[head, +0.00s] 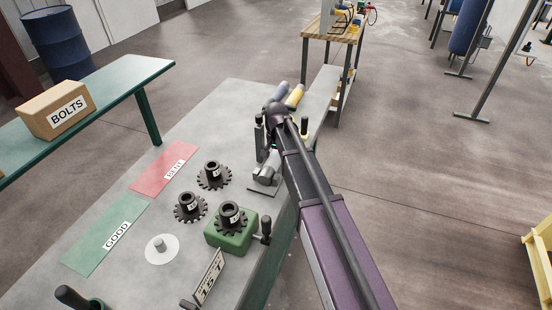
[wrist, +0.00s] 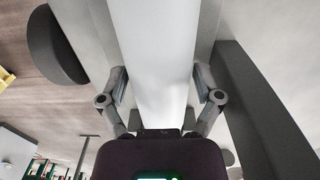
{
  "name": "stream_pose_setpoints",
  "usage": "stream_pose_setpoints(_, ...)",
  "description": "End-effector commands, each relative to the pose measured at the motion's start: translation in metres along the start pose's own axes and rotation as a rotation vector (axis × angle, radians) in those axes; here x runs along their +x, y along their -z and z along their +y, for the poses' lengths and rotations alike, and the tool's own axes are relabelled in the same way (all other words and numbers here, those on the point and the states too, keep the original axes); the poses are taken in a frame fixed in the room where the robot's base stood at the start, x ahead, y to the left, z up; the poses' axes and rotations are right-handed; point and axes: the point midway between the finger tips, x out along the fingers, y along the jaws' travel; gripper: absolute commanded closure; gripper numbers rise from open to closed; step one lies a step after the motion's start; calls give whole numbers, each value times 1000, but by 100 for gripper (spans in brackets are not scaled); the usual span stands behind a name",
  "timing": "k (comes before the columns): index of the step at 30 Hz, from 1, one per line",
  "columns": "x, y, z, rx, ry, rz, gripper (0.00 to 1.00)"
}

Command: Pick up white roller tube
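The white roller tube (wrist: 162,60) fills the middle of the wrist view as a broad, smooth pale cylinder that narrows toward my palm. The two fingers of my gripper (wrist: 161,88) stand on either side of it, their inner faces close to its edges. I cannot tell whether they touch it. In the head view my gripper (head: 272,135) is at the far right part of the grey bench, largely hidden by my own arm. A pale grey cylinder (head: 267,168) lies just below it there; I cannot tell whether it is the same tube.
The grey bench (head: 222,110) holds several dark gears, a green block (head: 229,233), a red BENT mat (head: 167,170) and a green GOOD mat (head: 105,235). Blue-grey and yellow cylinders (head: 295,95) lie beyond my gripper. Dark handles stand close by. The bench's back left is clear.

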Motion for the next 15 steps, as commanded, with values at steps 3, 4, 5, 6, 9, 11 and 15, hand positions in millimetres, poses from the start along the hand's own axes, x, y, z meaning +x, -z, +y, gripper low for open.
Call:
stream_pose_setpoints(3, 0, 0, 0, 0, 0, 0, 50)
stream_pose_setpoints(4, 0, 0, 0, 0, 0, 0, 58)
stream_pose_setpoints(5, 0, 0, 0, 0, 0, 0, 67)
stream_pose_setpoints(6, 0, 0, -1, -1, 0, 0, 79)
stream_pose_setpoints(9, 0, -1, -1, -1, 0, 0, 96)
stream_pose_setpoints(11, 0, -1, -1, -1, 0, 0, 96)
stream_pose_setpoints(15, 0, -1, -1, -1, 0, 0, 96)
